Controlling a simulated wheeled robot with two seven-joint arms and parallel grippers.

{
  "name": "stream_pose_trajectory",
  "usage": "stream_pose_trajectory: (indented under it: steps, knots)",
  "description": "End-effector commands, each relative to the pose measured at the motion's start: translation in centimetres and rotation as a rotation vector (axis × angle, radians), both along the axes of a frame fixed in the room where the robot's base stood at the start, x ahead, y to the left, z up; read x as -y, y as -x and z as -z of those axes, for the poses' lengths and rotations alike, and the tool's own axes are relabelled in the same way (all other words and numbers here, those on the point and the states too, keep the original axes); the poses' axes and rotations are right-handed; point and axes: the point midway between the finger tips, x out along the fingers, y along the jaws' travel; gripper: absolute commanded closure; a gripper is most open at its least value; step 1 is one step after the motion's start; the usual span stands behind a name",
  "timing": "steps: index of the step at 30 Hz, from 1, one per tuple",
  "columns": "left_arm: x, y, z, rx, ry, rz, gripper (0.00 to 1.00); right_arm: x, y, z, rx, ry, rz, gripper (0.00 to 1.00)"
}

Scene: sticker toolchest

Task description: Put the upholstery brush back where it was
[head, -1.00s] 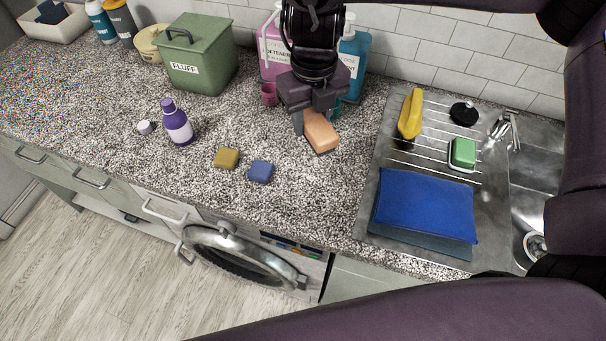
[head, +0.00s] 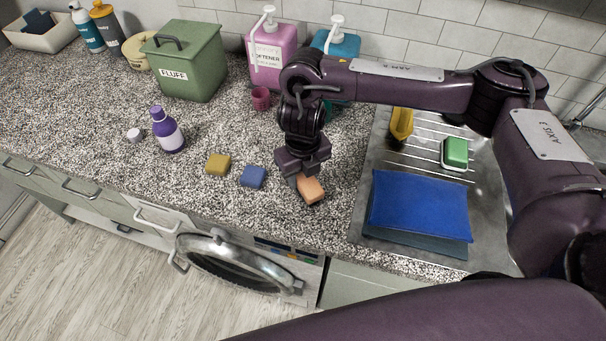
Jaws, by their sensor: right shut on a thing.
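My right gripper (head: 304,176) points down over the front part of the speckled counter and is shut on a peach-orange block (head: 312,190). The block is the likely upholstery brush, but its bristles cannot be made out. Its upper part is hidden by the fingers. It is at or just above the counter top; I cannot tell whether it touches. It is just right of a blue block (head: 253,176), with a small gap, and a mustard-yellow block (head: 218,163) lies further left, roughly in a row. My left gripper is not in view.
A purple bottle (head: 168,132) and white cap (head: 134,135) stand left. Right, the metal drainer (head: 365,200) holds a blue cloth (head: 420,203), green-topped block (head: 455,151) and yellow item (head: 401,124).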

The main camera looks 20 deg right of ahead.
Motion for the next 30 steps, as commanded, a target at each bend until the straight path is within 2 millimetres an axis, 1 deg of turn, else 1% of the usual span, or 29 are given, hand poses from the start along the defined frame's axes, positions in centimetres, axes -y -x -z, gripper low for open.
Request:
stream_pose_trajectory:
  steps: [8,12,13,17,18,26,30]
  knots:
    - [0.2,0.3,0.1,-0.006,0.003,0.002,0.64,0.0,-0.1,0.2,0.002,0.000,-0.001,0.82]
    - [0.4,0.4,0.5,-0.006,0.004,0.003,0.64,0.0,0.0,0.6,0.002,0.000,0.000,0.82]
    - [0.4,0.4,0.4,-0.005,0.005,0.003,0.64,0.0,0.0,0.6,0.002,0.000,0.000,0.58]
    - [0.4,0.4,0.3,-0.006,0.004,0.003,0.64,0.0,0.0,0.5,0.001,0.000,0.000,0.41]
    - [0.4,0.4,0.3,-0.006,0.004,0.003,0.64,0.0,0.0,0.5,0.001,0.000,0.000,0.39]
    - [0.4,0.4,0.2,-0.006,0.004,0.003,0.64,0.0,0.0,0.4,0.002,0.000,0.000,0.39]
    - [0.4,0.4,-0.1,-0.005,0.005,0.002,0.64,0.0,-0.1,-0.6,0.004,0.000,-0.001,0.39]
